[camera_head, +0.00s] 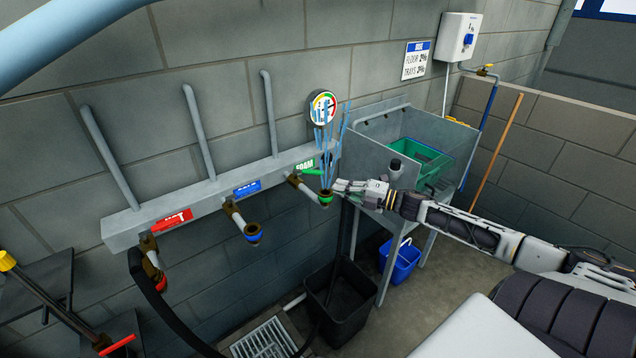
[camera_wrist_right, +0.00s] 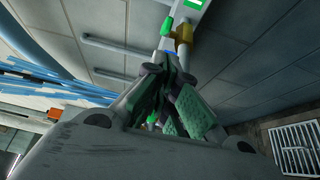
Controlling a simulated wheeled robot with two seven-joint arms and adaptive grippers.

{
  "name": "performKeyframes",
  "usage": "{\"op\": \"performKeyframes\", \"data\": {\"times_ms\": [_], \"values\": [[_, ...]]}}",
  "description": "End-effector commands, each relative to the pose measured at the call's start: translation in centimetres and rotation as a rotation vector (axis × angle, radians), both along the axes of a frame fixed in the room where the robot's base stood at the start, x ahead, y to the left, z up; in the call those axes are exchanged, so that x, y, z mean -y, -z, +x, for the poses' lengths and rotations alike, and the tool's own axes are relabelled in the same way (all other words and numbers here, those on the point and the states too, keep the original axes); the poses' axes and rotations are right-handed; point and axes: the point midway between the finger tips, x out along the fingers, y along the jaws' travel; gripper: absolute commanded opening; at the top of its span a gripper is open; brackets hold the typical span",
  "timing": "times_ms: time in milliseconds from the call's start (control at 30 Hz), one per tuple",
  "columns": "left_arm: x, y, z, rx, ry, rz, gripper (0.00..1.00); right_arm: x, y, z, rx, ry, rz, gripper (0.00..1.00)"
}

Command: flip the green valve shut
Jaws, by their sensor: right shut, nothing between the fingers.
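The green valve lever (camera_head: 312,171) is on the rightmost brass outlet of the wall pipe, just under the green FOAM label (camera_head: 304,164). Below it is a brass outlet with a green ring (camera_head: 325,199). My right gripper (camera_head: 340,186) is shut and empty, just right of this outlet; I cannot tell if it touches it. In the right wrist view my fingers (camera_wrist_right: 168,108) are together, pointing at the brass fitting (camera_wrist_right: 184,34) and a green part (camera_wrist_right: 166,22). Blue streaks (camera_head: 328,135) rise above the outlet. My left gripper is out of view.
Blue (camera_head: 254,233) and red (camera_head: 161,284) ringed outlets are further left on the grey rail (camera_head: 125,233). A metal sink (camera_head: 372,137) with a green crate (camera_head: 415,156) stands right. A black bin (camera_head: 341,312) and blue bucket (camera_head: 401,264) are on the floor.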

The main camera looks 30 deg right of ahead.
Motion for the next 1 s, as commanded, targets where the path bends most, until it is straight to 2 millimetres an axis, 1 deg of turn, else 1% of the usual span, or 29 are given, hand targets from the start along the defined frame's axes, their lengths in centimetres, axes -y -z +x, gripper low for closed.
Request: {"op": "performKeyframes", "data": {"times_ms": [567,1000], "values": [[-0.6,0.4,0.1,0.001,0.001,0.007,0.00,-1.5,0.0,2.4,0.001,0.000,-0.001,0.00],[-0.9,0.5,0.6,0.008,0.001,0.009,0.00,-2.5,0.0,4.0,0.001,0.000,0.000,0.00]]}}
